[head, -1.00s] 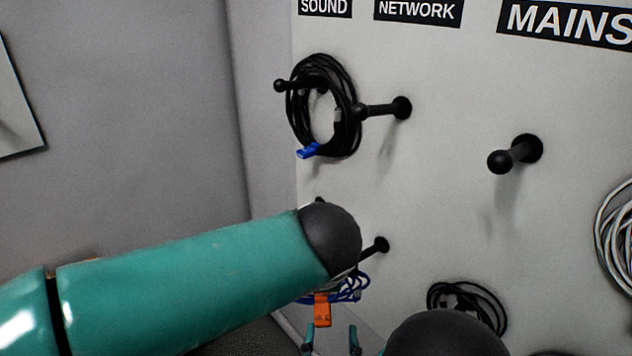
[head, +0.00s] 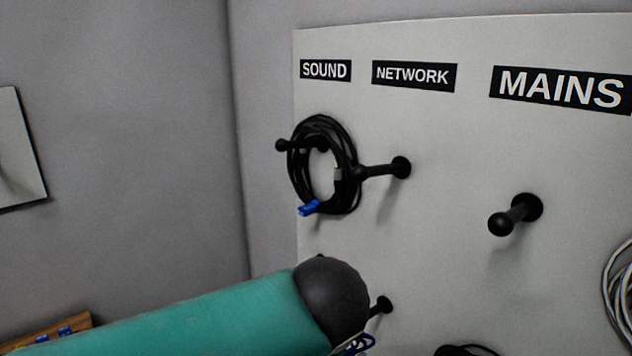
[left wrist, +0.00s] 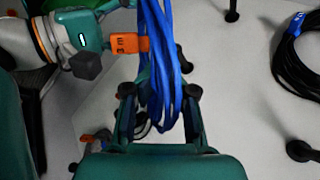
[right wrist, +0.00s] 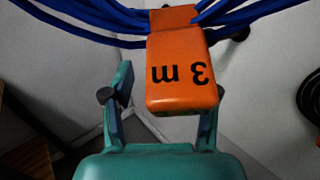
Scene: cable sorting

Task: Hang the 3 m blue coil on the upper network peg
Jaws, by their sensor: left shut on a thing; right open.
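The blue coil (left wrist: 160,75) hangs between the fingers of my left gripper (left wrist: 158,92), which is shut on it. In the head view only a bit of the coil (head: 359,345) shows below my left arm, and that gripper is hidden. The coil's orange tag reads 3 m (right wrist: 180,75). My right gripper (right wrist: 160,95) is open, with the tag in front of and partly between its fingers; I cannot tell whether they touch. The upper network peg (head: 385,170) sticks out under the NETWORK label (head: 413,75) and looks empty, above and right of my left arm's rounded joint.
A black coil with a blue tag (head: 322,165) hangs on the upper sound peg (head: 283,145), close left of the network peg. A lower peg (head: 381,305) is partly behind my arm. The upper mains peg (head: 515,215) is bare. A pale coil (head: 620,290) hangs at the right edge.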

